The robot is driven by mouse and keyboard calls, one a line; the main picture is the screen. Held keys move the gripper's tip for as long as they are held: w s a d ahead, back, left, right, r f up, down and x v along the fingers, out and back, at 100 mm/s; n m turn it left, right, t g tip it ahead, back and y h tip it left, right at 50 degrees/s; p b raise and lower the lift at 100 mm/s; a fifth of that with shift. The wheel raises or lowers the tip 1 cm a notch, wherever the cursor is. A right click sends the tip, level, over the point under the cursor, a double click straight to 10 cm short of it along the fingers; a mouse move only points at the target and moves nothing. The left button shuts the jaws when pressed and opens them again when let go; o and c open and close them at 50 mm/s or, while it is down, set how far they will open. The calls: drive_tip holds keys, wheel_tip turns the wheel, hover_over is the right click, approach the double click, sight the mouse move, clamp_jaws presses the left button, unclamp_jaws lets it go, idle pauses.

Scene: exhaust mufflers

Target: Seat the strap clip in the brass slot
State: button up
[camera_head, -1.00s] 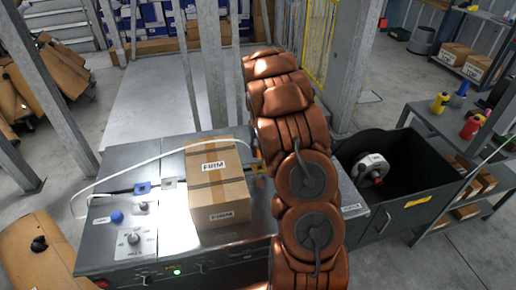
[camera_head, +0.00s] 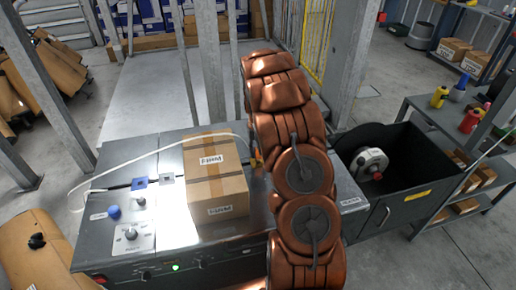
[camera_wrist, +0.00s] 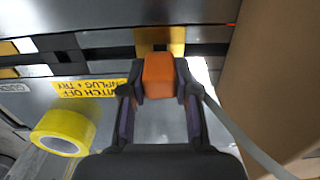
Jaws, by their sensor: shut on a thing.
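In the wrist view my gripper (camera_wrist: 160,88) is shut on the orange strap clip (camera_wrist: 159,75). The clip sits between the two dark fingers, directly in front of the brass slot (camera_wrist: 160,37). The clip's far edge overlaps the brass piece in this view; I cannot tell whether it is inside the slot. A pale strap (camera_wrist: 238,130) runs from beside the right finger toward the lower right. In the head view the white strap (camera_head: 130,159) loops left of and behind the carton. There my arm hides the gripper and most of the clip area.
A taped cardboard carton (camera_head: 217,185) stands on the grey machine top (camera_head: 100,245), close to the right of my gripper in the wrist view. A yellow tape roll (camera_wrist: 63,132) lies at left. A dark bin (camera_head: 400,150) stands right of the machine.

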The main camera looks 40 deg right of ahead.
drive_tip(key=shift+f, duration=0.65)
drive_tip(key=shift+f+b, duration=0.4)
drive_tip(key=shift+b, duration=0.45)
idle(2.3)
drive_tip(key=o, duration=1.1)
wheel_tip(320, 180, up, 12)
drive_tip(key=shift+r, duration=0.1)
idle(0.5)
